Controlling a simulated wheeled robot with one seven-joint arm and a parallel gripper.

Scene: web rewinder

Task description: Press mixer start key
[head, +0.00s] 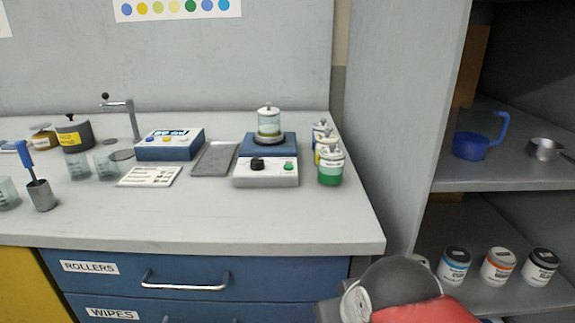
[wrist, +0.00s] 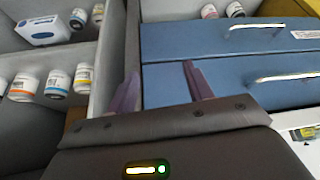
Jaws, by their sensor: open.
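The mixer (head: 267,173) stands on the bench right of centre in the head view, a blue and white unit with a black knob (head: 257,164) and a small green key (head: 289,166) on its front panel. The mixer is not seen in the wrist view. In the head view only part of my arm shows at the bottom, and the fingers are hidden.
Small bottles (head: 330,166) stand close right of the mixer; a grey tray (head: 213,159) and a blue scale-like unit (head: 170,146) stand left. A shelf unit (head: 500,184) with cans and a blue jug (head: 478,140) is at right. Drawer handles (head: 185,286) stick out below the bench.

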